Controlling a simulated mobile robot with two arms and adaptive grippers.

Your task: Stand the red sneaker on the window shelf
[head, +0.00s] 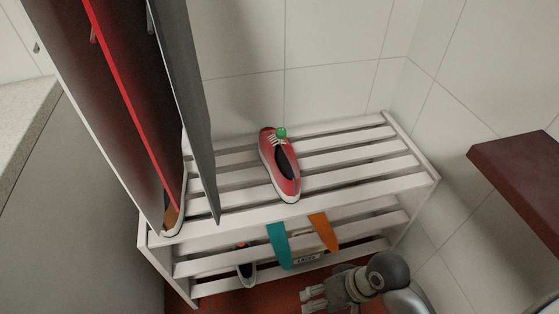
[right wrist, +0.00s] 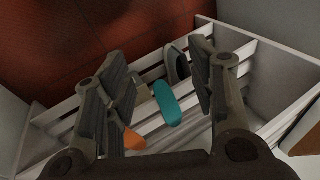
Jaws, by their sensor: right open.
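The red sneaker (head: 279,165) stands upright on the top slats of the white shoe rack (head: 345,160), with white laces and a dark opening. A small green round thing (head: 281,132) shows at its far end. My right gripper (head: 308,300) is low in front of the rack, below its top and well away from the sneaker. In the right wrist view it (right wrist: 155,88) is open, with nothing between its fingers. The red sneaker does not show there. A dark reddish-brown board (head: 515,170) juts in at the right; I cannot tell if it is the window shelf. My left gripper is out of view.
Tall grey and red panels (head: 125,90) stand at the left. The top slats right of the sneaker are clear.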

